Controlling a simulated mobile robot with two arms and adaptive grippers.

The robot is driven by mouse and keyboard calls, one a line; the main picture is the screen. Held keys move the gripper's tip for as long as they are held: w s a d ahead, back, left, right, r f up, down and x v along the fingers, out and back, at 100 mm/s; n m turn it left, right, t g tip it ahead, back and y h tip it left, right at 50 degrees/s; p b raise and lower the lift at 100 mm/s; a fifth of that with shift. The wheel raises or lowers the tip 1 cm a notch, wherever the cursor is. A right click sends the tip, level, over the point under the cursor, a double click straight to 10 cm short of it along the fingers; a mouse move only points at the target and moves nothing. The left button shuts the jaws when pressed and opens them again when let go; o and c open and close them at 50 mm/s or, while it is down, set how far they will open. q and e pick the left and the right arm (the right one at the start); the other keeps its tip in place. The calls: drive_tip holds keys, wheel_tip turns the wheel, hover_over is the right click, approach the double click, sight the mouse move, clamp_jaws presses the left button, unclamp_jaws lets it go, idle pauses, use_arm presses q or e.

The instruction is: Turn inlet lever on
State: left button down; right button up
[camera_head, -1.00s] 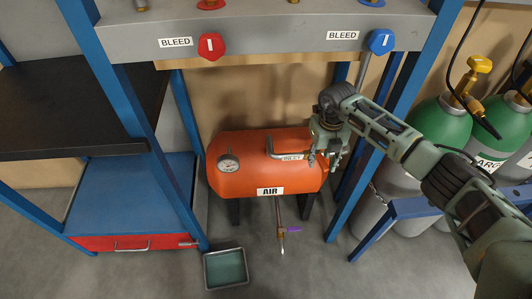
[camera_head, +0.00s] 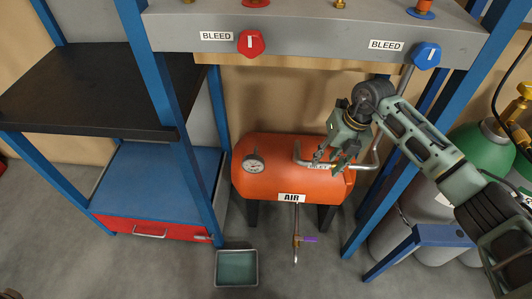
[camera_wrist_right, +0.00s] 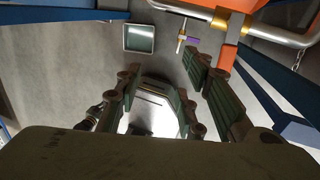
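The orange AIR tank (camera_head: 262,183) lies under the grey panel. A white INLET label (camera_head: 318,166) sits on its upper right, partly hidden by my right gripper. A bent silver pipe (camera_head: 298,154) runs beside the label. The right wrist view shows the same gripper (camera_wrist_right: 155,92) with spread fingers, the orange tank (camera_wrist_right: 262,18) at upper right and a silver pipe (camera_wrist_right: 285,38). My left gripper is out of view.
A purple-handled drain valve (camera_head: 310,239) hangs below the tank, near a grey tray (camera_head: 237,283) on the floor. Red (camera_head: 250,43) and blue (camera_head: 427,55) BLEED knobs are on the panel above.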

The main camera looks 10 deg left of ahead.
drive_tip(key=s+a+r+y, duration=0.2)
drive_tip(key=a+y, duration=0.2)
drive_tip(key=a, duration=0.4)
drive_tip(key=s+a+r+t+y, duration=0.1)
drive_tip(key=a+y, duration=0.3)
drive_tip(key=a, duration=0.4)
drive_tip(key=shift+s+a+r+m+y, duration=0.35)
drive_tip(key=shift+s+r+y, duration=0.1)
drive_tip(key=shift+r, duration=0.3)
drive_tip(key=shift+c, duration=0.5)
